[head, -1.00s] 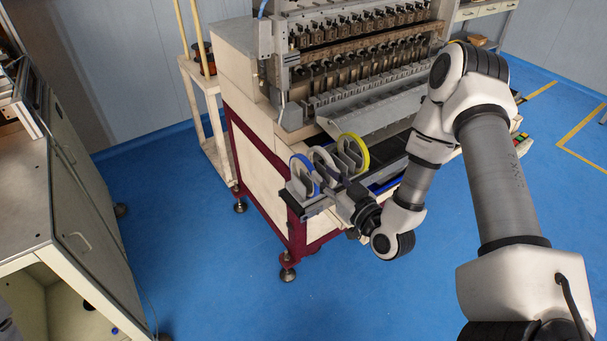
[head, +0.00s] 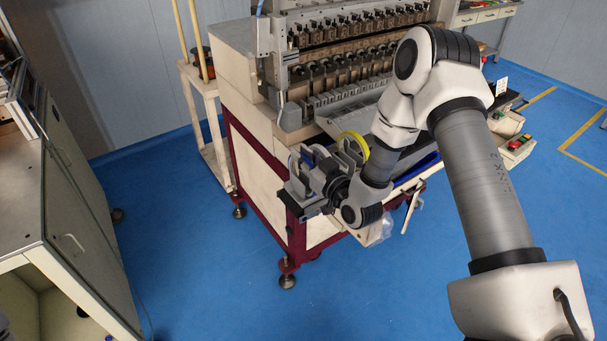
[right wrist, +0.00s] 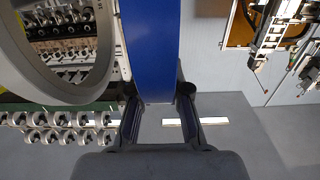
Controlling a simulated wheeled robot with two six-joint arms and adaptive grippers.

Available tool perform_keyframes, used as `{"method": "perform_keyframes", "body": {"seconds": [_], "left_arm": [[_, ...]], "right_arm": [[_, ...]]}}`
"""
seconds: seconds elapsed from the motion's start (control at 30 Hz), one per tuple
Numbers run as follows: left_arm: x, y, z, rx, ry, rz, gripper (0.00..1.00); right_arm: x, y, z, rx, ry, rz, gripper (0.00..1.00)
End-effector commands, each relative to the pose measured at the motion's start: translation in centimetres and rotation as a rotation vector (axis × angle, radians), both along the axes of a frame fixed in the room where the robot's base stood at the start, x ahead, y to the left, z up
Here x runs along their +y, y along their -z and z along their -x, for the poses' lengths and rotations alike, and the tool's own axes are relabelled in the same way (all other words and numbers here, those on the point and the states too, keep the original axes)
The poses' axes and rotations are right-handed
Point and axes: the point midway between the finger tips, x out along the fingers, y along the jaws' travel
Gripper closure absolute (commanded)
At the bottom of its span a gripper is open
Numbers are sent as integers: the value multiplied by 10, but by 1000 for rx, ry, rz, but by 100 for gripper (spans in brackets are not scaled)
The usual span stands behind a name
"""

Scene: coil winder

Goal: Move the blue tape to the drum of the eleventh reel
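The blue tape (right wrist: 150,50) shows in the right wrist view as a broad blue band running down from the top edge. My right gripper (right wrist: 160,105) has one dark finger beside each edge of the band. I cannot tell whether the fingers press on it. In the head view my right gripper (head: 328,188) is at the tape holders on the machine's left front corner, and mostly hides the blue tape there. The coil winder's row of reels and spindles (head: 355,58) is behind; the eleventh reel cannot be singled out. My left gripper is not in view.
A yellow tape (head: 356,143) stands in a holder just behind my right gripper. A pale grey ring (right wrist: 100,85) is close to the blue band's left side. A grey cabinet (head: 75,200) stands at the left. Blue floor is clear between cabinet and machine.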

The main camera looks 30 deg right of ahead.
Motion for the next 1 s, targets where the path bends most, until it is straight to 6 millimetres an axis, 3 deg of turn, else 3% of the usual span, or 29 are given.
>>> {"method": "perform_keyframes", "body": {"seconds": [0.53, 1.0], "left_arm": [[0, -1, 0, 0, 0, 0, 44], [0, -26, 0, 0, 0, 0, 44]], "right_arm": [[0, -1, 0, 0, 0, 0, 100], [0, -35, 0, 0, 0, 0, 100]]}}
